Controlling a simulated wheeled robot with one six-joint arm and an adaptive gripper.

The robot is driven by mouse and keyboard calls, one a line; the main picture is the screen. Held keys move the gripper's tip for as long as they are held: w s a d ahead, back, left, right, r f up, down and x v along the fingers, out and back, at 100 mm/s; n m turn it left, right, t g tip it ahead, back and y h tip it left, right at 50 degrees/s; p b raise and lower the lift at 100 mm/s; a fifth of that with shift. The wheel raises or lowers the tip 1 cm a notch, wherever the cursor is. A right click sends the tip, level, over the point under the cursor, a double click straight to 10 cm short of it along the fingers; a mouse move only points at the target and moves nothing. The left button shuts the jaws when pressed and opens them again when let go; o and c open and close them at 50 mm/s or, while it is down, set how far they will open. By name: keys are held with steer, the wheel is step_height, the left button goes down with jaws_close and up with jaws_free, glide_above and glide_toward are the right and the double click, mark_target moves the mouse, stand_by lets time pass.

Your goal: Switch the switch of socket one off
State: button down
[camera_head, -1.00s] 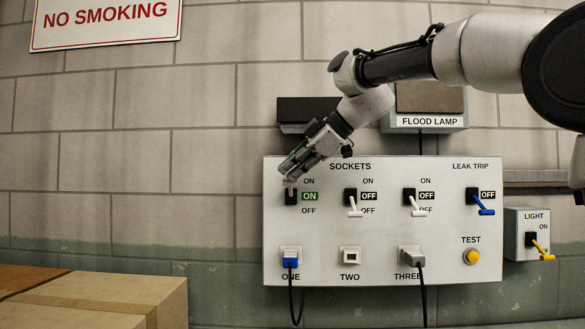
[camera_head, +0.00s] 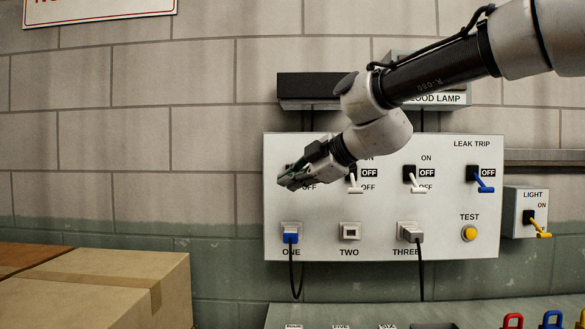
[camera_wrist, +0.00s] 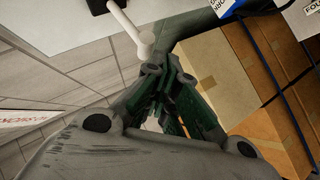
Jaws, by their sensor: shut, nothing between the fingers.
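The white socket panel (camera_head: 330,212) is on the wall. In the head view my gripper (camera_head: 283,184) is in front of the socket one switch, at the left of the panel's upper row. It hides the switch, its lever and its indicator; a printed OFF shows just right of the fingers. In the wrist view a white lever (camera_wrist: 133,32) with a round knob extends from a black switch base (camera_wrist: 97,5). My shut, empty fingers (camera_wrist: 165,80) are close to the knob; I cannot tell whether they touch. The socket one outlet (camera_head: 291,232) holds a blue plug.
The switches of socket two (camera_head: 353,181) and socket three (camera_head: 412,181) are just right, levers down, indicators OFF. The blue leak trip lever (camera_head: 485,188) and a yellow light lever (camera_head: 541,234) are further right. Cardboard boxes (camera_head: 100,290) stand at lower left.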

steer(key=shift+w+f, duration=0.15)
steer(key=shift+f, duration=0.65)
steer(key=shift+r, duration=0.8)
